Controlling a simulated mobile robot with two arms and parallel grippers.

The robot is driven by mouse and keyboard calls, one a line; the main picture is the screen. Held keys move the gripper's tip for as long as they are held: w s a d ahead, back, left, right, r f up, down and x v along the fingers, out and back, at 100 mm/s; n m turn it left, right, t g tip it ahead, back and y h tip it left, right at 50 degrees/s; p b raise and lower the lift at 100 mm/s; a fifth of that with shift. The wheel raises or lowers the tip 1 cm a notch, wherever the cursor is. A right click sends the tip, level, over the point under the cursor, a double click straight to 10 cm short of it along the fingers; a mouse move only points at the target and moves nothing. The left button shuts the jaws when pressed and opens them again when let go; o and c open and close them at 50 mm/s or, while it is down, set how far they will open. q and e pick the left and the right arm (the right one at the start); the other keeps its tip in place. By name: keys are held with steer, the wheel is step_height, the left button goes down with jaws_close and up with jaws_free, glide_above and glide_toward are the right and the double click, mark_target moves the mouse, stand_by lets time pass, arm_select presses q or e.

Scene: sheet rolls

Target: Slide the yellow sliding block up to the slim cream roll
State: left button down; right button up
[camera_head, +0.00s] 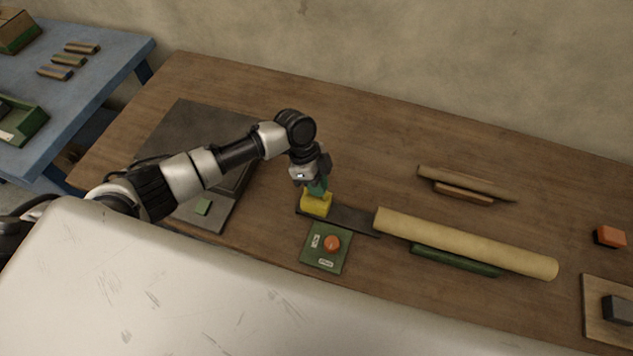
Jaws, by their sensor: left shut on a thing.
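The yellow sliding block (316,205) sits at the left end of a dark flat rail (352,219) on the wooden table. A green upright piece on top of it is partly hidden by my left gripper (316,188), which points down and is shut on the block there. A long, thick cream roll (465,243) lies to the right, its left end close to the right end of the rail, on a green support (455,260). A slimmer tan roll (467,183) lies farther back on a brown support. I cannot tell for sure which is the slim cream roll. My right gripper is not in view.
A green box with an orange button (332,243) stands just in front of the rail. A dark grey plate (180,130) lies at the left. An orange block (609,237) and a board with a dark block (617,309) are at the far right. A blue table (110,60) stands at the left.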

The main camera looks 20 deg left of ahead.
arm_select(q)
steer(key=d+b, duration=0.1)
steer(key=d, duration=1)
steer(key=shift+s+d, duration=0.2)
steer(key=shift+d, duration=0.15)
steer(key=c, duration=1.2)
jaws_free()
steer(key=shift+o, duration=0.2)
steer(key=shift+r, duration=0.1)
steer(key=b+v, duration=0.1)
steer(key=v, duration=0.9)
steer(key=shift+r+b, duration=0.3)
steer(key=shift+b, duration=0.1)
steer(key=shift+a, duration=0.1)
